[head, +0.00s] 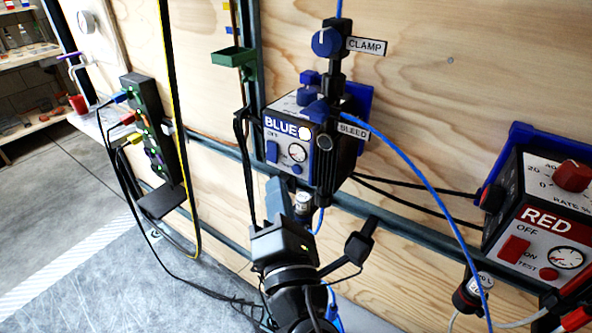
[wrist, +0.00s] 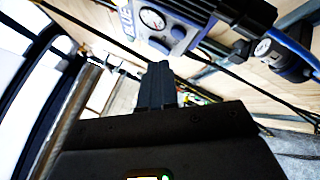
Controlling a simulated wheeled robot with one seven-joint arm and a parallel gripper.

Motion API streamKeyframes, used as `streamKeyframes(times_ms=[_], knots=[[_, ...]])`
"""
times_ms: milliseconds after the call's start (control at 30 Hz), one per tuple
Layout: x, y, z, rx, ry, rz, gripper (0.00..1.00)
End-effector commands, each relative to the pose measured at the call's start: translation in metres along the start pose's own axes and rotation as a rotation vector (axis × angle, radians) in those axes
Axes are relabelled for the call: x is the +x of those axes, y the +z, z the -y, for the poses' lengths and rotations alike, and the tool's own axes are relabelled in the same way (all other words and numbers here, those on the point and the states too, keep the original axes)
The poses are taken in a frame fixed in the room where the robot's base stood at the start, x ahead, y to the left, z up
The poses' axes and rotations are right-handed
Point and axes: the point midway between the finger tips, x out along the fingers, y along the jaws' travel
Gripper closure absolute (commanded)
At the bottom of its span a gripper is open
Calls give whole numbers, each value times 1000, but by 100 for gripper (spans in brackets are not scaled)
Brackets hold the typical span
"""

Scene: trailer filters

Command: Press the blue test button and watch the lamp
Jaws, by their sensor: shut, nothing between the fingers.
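The blue unit (head: 317,160) hangs on the plywood wall in the head view. Its front has a BLUE label with a white round spot (head: 305,132) beside it, a blue switch (head: 272,151), a gauge (head: 297,153) and a small round blue button (head: 297,169) below the gauge. I cannot tell whether the white spot is a lit lamp. My gripper (head: 273,184) is shut and empty, just below and left of the button, apparently apart from it. In the wrist view, my fingertips (wrist: 157,66) point toward the unit's face, where the gauge (wrist: 152,19) and button (wrist: 178,33) show.
A red unit (head: 535,225) with its own switch and button hangs at the right. A blue hose (head: 410,170) and black cables cross the wall. CLAMP (head: 365,46) and BLEED (head: 353,131) tags sit by the blue unit. A power strip (head: 150,125) hangs at the left.

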Motion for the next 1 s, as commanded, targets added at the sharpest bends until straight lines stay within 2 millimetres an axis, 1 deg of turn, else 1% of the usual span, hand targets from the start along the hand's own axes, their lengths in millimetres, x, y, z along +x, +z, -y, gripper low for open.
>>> streamKeyframes(times_ms=[200,367,1000], knots=[[-15,-11,-10,-1,1,0,100],[-22,-16,-15,0,0,-1,100],[-23,-16,-16,0,0,0,100]])
